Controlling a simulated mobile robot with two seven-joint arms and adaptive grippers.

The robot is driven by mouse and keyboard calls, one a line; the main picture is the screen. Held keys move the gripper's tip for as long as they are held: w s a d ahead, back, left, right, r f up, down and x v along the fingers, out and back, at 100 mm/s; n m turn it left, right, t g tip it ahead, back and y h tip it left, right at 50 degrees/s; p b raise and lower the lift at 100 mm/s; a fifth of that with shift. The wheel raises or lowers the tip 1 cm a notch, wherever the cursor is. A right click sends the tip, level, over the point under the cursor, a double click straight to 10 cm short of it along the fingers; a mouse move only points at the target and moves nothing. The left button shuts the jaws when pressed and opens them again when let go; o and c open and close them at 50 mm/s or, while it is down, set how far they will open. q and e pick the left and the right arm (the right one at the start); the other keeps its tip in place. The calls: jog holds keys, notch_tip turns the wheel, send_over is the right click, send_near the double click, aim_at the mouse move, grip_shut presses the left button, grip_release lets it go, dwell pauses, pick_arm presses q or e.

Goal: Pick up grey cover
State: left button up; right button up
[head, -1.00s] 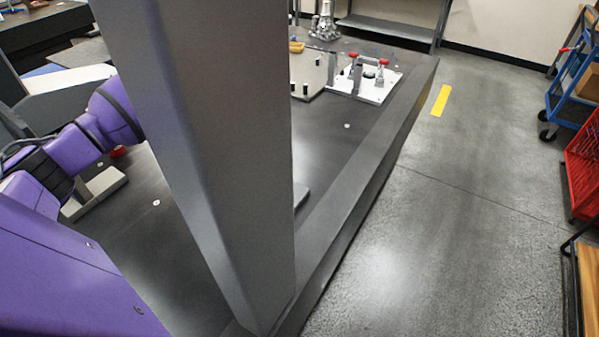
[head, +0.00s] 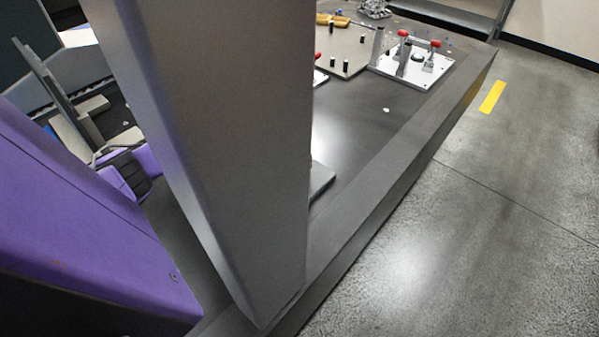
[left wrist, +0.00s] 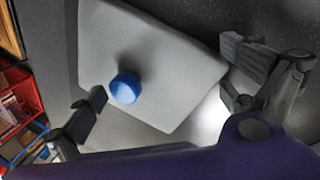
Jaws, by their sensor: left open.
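The grey cover (left wrist: 165,55) is a flat, light grey plate with rounded corners and a round blue knob (left wrist: 125,88) on top, seen in the left wrist view. In the head view only a corner of a grey plate (head: 321,182), likely the same cover, shows beside the column. My left gripper (left wrist: 164,70) is open, its fingers apart on either side of the knob and over the plate. I see no contact with the knob. In the head view the column hides this gripper. My right gripper is in neither view.
A thick grey column (head: 215,150) blocks the middle of the head view. On the dark table (head: 360,145) stands a white fixture plate (head: 425,72) with red-tipped clamps, beside a beige plate (head: 345,50) with black pegs. Open floor lies right. A red crate (left wrist: 20,95) shows in the wrist view.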

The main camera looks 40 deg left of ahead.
pick_arm(q)
jog(key=shift+f, duration=0.1)
jog(key=c, duration=1.3)
